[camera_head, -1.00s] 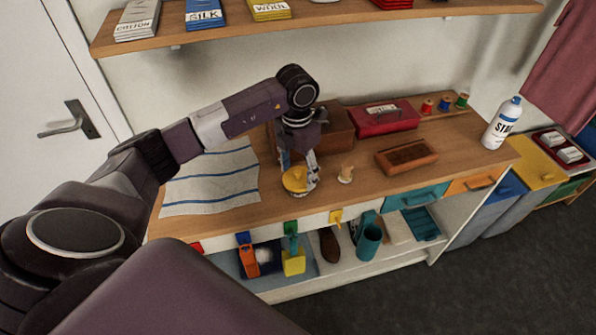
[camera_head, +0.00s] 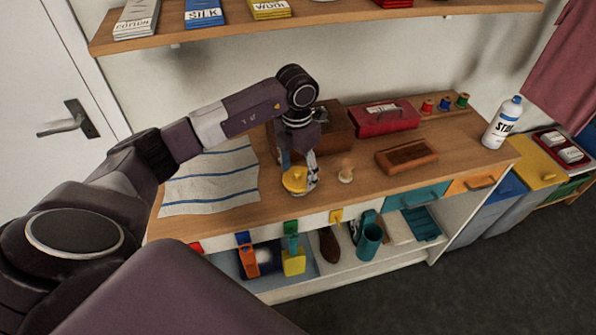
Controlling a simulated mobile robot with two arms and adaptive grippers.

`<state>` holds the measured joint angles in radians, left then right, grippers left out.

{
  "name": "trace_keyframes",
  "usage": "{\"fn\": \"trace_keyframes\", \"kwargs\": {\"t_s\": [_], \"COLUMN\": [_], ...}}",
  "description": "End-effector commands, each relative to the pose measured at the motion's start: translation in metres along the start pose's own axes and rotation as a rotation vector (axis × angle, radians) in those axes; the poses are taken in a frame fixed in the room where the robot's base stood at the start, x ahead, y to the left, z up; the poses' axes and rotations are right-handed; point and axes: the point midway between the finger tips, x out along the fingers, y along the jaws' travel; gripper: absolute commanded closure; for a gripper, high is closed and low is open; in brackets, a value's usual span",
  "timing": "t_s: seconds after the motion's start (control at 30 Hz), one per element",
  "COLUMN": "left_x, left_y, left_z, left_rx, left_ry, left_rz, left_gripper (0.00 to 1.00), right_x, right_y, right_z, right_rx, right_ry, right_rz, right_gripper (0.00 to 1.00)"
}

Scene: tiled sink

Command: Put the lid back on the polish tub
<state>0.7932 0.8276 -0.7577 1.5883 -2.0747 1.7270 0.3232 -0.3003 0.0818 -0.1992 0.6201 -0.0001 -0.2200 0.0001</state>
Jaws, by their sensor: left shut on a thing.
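My left gripper (camera_head: 297,172) reaches down over the wooden counter near its front edge. It is shut on a yellow round lid (camera_head: 294,180) with a small knob on top. Below and beside the lid a pale rim shows, which looks like the polish tub (camera_head: 313,184). The lid lies at or just over the tub; I cannot tell whether it is seated. My right gripper is not in view.
A small wooden knob-like piece (camera_head: 346,172) stands just right of the tub. A brown tray (camera_head: 406,156), a red box (camera_head: 383,118) and a brown box (camera_head: 338,131) stand beyond. A striped cloth (camera_head: 210,180) lies left. A white bottle (camera_head: 502,123) stands at the right end.

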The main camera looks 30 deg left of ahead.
Motion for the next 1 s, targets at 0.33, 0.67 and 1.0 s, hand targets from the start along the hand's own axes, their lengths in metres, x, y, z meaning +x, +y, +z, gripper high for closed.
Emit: {"fn": "trace_keyframes", "kwargs": {"t_s": [0.33,0.67,1.0], "left_x": [0.0005,0.0005,0.0006], "left_y": [0.0,0.0001,0.0001], "left_z": [-0.0001,-0.0001,-0.0002], "left_rx": [0.0,0.0,0.0], "left_ry": [0.0,0.0,0.0], "left_rz": [0.0,0.0,0.0], "left_gripper": [0.61,0.22,0.08], "right_x": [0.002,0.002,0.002], "right_y": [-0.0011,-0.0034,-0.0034], "right_z": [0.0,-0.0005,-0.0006], "right_rx": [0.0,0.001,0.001], "right_ry": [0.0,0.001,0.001], "right_rz": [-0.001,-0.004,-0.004], "right_gripper": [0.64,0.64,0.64]}}
